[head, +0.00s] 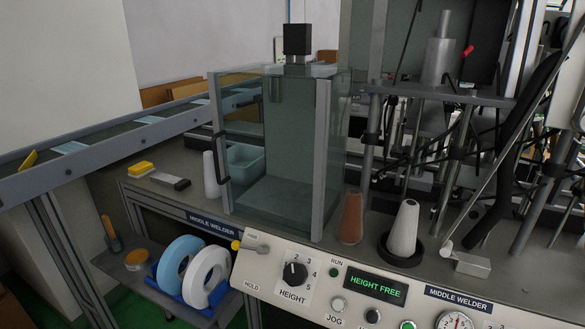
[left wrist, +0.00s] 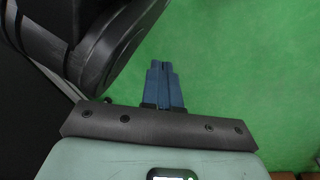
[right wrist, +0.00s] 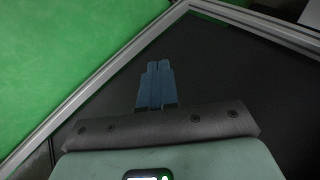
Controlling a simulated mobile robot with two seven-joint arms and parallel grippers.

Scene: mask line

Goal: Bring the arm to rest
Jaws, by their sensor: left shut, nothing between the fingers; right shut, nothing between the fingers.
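My left gripper (left wrist: 162,68) shows in the left wrist view with its blue fingers together and nothing between them. It hangs over the green floor (left wrist: 235,70), beside a black rounded part at the left. My right gripper (right wrist: 158,65) shows in the right wrist view, also with its fingers together and empty. It is over a dark panel with a pale metal frame (right wrist: 110,72). Neither arm shows in the head view.
In the head view a machine bench carries a glass enclosure (head: 290,200), a white cone (head: 404,228), a brown cone (head: 351,217) and a control panel with a knob (head: 295,273). Two rolls, blue (head: 170,258) and white (head: 196,285), stand on a lower shelf. A rail (head: 100,153) runs at the left.

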